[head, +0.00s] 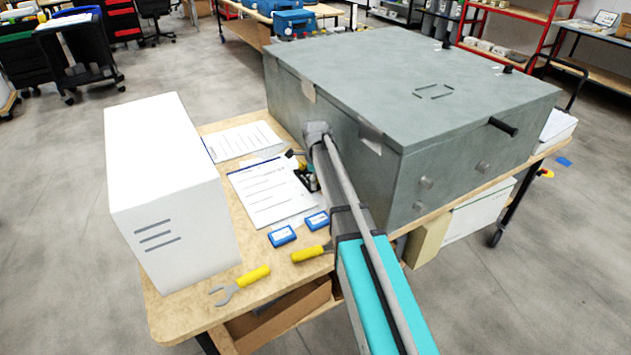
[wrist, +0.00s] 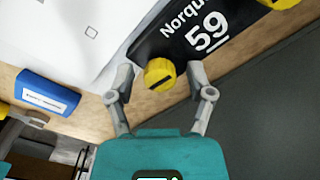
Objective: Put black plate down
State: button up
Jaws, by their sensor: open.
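The black plate (wrist: 175,48) carries white lettering and the number 59. It lies flat on the wooden table beside white paper, as far as the wrist view shows. A yellow knob (wrist: 160,74) stands at its near end and another (wrist: 279,3) at its far end. My gripper (wrist: 159,68) is open, its fingers on either side of the near knob with gaps visible. In the head view the plate (head: 311,184) is mostly hidden by my arm, and my gripper (head: 300,160) is small beside the grey analyser box.
The grey analyser box (head: 430,90) stands close on the right. A white box (head: 165,190) stands at the left. Paper sheets (head: 268,190), blue boxes (head: 283,236) and yellow-handled tools (head: 245,284) lie on the table (head: 180,312). The front left corner has some bare table.

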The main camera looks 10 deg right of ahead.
jog(key=shift+r, duration=0.2)
notch_tip(320, 180, up, 12)
jog(key=p, duration=1.2)
jog(key=shift+s, duration=0.15)
dwell(0.8)
jog(key=s+n, duration=2.3)
jog(key=s, duration=0.4)
jog(key=shift+s+a, duration=0.35)
